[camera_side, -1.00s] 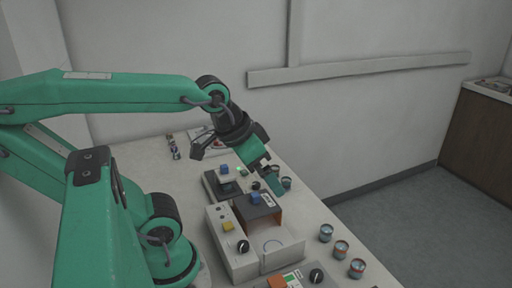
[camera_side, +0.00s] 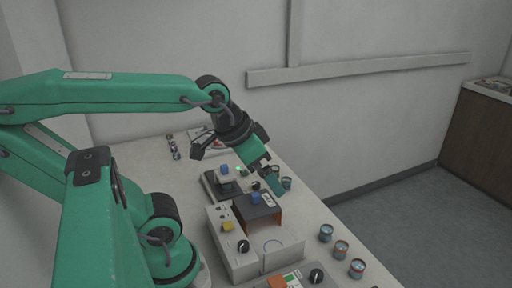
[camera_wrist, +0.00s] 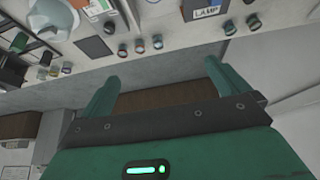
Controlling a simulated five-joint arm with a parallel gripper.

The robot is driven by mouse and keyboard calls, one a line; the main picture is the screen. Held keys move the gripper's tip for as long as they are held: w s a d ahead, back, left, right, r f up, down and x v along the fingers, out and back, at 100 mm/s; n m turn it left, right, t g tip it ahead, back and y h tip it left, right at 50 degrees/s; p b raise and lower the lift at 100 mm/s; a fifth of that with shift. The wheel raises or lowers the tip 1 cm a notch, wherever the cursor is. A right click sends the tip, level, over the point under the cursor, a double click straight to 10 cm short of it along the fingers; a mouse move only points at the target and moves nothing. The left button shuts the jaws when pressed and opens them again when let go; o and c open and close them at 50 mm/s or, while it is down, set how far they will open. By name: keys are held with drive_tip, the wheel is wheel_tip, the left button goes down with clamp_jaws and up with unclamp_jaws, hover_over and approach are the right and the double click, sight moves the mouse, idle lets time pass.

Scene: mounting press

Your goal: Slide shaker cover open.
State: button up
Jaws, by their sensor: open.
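A light grey machine (camera_side: 246,266) stands in the middle of the bench in the side view, with a yellow button and a black knob. A dark cover (camera_side: 262,212) with orange inner sides and a blue handle (camera_side: 254,197) sits over its far part; I take this for the shaker cover. The machine's near part, with a ring mark (camera_side: 272,246), is uncovered. My gripper (camera_side: 274,181) is open and empty, above and beyond the cover, apart from it. In the wrist view my gripper's two green fingers (camera_wrist: 158,80) are spread, with nothing between them.
A smaller dark device (camera_side: 222,185) with a blue block stands behind the machine. Several small jars (camera_side: 340,249) line the right bench edge. A panel with an orange button (camera_side: 278,282) is at the front. A box labelled LAMP (camera_wrist: 205,10) shows in the wrist view.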

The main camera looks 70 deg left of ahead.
drive_tip(key=c, duration=0.6)
drive_tip(key=shift+w+a+n, duration=0.3)
drive_tip(key=shift+a+n, duration=0.1)
drive_tip(key=shift+a, duration=0.1)
drive_tip(key=c, duration=0.7)
drive_tip(key=w+a+n+g, duration=0.1)
drive_tip(key=a+n, duration=0.2)
drive_tip(key=a, duration=0.1)
drive_tip(key=w+a+f+n+g, duration=0.1)
drive_tip(key=a+n, duration=0.2)
drive_tip(key=a, duration=0.1)
drive_tip(key=w+a+n+g+y, duration=0.1)
drive_tip(key=a+n, duration=0.1)
drive_tip(key=a, duration=0.2)
drive_tip(key=shift+w+a+f+n, duration=0.1)
drive_tip(key=shift+a+f+n, duration=0.2)
drive_tip(key=shift+f+n, duration=0.1)
drive_tip(key=n+g+h, duration=0.1)
drive_tip(key=n+g, duration=0.2)
drive_tip(key=n, duration=0.5)
hover_over(224, 166)
wheel_tip(224, 166, down, 5)
drive_tip(key=shift+f, duration=3.95)
clamp_jaws()
